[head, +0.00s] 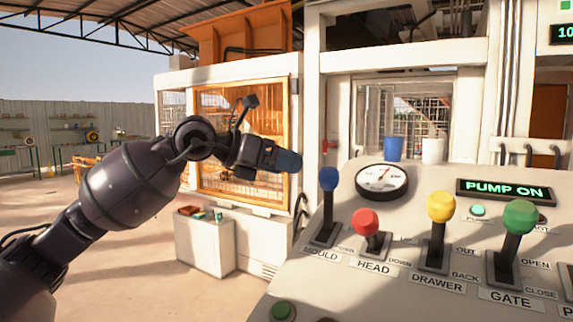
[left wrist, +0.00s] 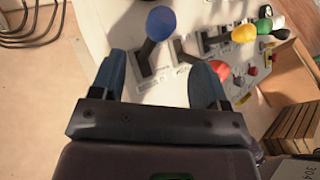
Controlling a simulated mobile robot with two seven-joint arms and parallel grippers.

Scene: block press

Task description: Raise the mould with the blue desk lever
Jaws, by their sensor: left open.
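The blue desk lever (head: 328,181) stands at the left end of the control desk, in a slot marked MOULD with UP and DOWN labels. Its blue knob also shows in the left wrist view (left wrist: 161,23), beyond the fingers. My left gripper (head: 288,160) is in the air left of the blue knob and a little higher in the head view. Its two fingers are apart and empty in the left wrist view (left wrist: 160,85), and they do not touch the lever. The mould itself cannot be made out. My right gripper is not in view.
The red HEAD lever (head: 367,222), yellow DRAWER lever (head: 440,208) and green GATE lever (head: 519,217) stand to the right on the desk (head: 400,290). A round gauge (head: 382,180) and a PUMP ON display (head: 504,190) lie behind them. Blue and white buckets stand farther back.

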